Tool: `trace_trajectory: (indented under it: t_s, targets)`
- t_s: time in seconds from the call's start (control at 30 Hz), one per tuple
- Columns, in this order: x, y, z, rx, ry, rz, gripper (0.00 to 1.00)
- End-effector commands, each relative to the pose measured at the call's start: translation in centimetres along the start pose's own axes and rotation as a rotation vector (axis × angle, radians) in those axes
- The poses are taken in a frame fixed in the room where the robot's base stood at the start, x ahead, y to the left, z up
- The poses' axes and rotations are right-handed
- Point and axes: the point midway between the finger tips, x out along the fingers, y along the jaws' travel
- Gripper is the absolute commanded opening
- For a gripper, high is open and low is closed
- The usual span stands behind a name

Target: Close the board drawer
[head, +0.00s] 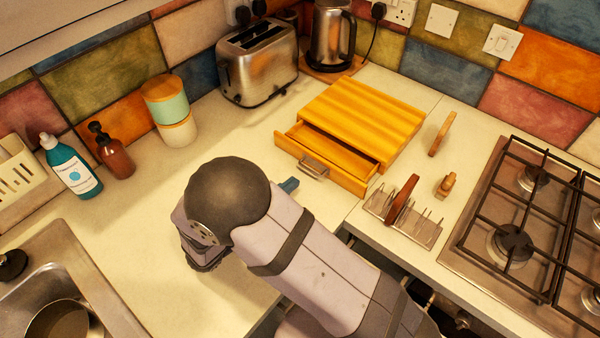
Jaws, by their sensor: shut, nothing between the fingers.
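The wooden board (365,108) is a striped yellow-orange block on the counter. Its drawer (351,183) is pulled out toward the front left, with its inside showing and a metal handle (313,167) on its front. My gripper (289,185) is mostly hidden behind my arm. Only a small blue-green tip shows, just in front of and below the drawer front, left of its middle. It holds nothing that I can see. Whether the tip touches the drawer is unclear.
A toaster (258,62) and kettle (334,35) stand behind the board. A metal rack (425,232) with a brown piece in it, and small wooden items, lie right of the drawer, before the hob (520,215). Bottles (72,170) and a sink (62,255) are left.

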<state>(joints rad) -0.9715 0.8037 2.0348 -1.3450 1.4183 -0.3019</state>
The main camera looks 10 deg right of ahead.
Motion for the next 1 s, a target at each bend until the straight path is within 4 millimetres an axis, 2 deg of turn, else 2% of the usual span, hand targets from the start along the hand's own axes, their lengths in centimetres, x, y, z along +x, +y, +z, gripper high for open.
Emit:
trace_trajectory:
  t_s: [0.1, 0.3, 0.5, 0.87, 1.0]
  targets:
    - [1.9, -0.1, 0.3, -0.002, 0.000, -0.004, 0.00]
    - [4.0, -0.1, 0.1, -0.001, 0.001, -0.002, 0.00]
    - [4.8, 0.0, 0.0, 0.000, 0.001, 0.000, 0.00]
    - [4.9, 0.0, -0.1, 0.000, 0.001, 0.000, 0.00]
    - [6.3, -0.1, 0.2, 0.002, 0.001, -0.004, 0.00]
